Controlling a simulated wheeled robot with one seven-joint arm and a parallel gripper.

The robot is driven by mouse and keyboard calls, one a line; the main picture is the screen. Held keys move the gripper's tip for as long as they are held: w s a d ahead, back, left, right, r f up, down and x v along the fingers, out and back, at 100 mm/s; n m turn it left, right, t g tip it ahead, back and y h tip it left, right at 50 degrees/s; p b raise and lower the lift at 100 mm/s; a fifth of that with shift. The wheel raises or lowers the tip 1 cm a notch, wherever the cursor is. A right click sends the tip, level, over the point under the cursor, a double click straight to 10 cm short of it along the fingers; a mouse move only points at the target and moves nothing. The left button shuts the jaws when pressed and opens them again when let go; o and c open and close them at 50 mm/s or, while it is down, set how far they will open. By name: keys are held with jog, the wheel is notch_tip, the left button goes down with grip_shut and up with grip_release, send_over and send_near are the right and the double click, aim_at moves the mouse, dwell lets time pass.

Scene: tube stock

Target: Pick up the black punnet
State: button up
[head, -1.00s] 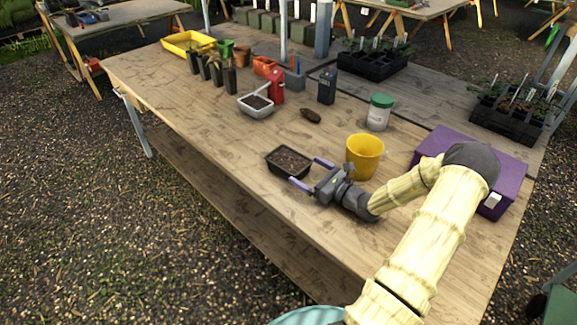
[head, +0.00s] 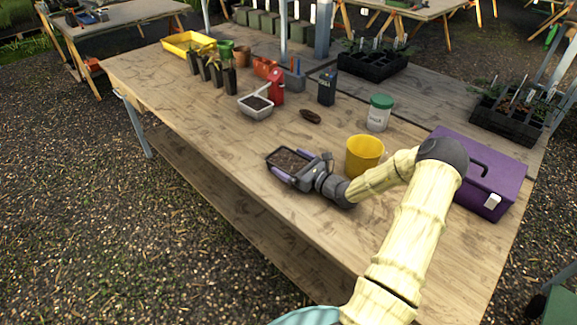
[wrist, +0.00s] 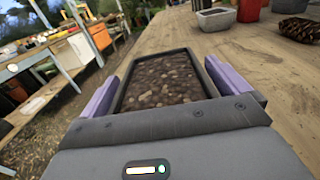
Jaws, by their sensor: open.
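The black punnet (head: 289,159), filled with brown soil, sits on the wooden table near its front edge. In the wrist view the punnet (wrist: 164,82) lies straight ahead, between the two purple fingers. My gripper (head: 292,164) is open, low over the table, with one finger along each side of the punnet. In the wrist view my gripper (wrist: 165,88) shows a finger on the left and one on the right. I cannot tell whether either finger touches the punnet wall. The near end of the punnet is hidden by the gripper body.
A yellow pot (head: 364,155) stands close to the right of my gripper, and a purple box (head: 492,180) farther right. Behind are a pine cone (head: 310,116), a grey tray of soil (head: 256,108) and a white jar (head: 379,115). The table left of the punnet is clear.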

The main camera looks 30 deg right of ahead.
aim_at(292, 162)
jog(key=shift+s+d, duration=0.1)
dwell(0.3)
jog(key=c, duration=1.1)
jog(key=shift+o, duration=0.2)
jog(key=shift+r, duration=0.1)
notch_tip(292, 162, up, 10)
jog(key=shift+f+p, duration=0.1)
jog(key=shift+p, duration=0.2)
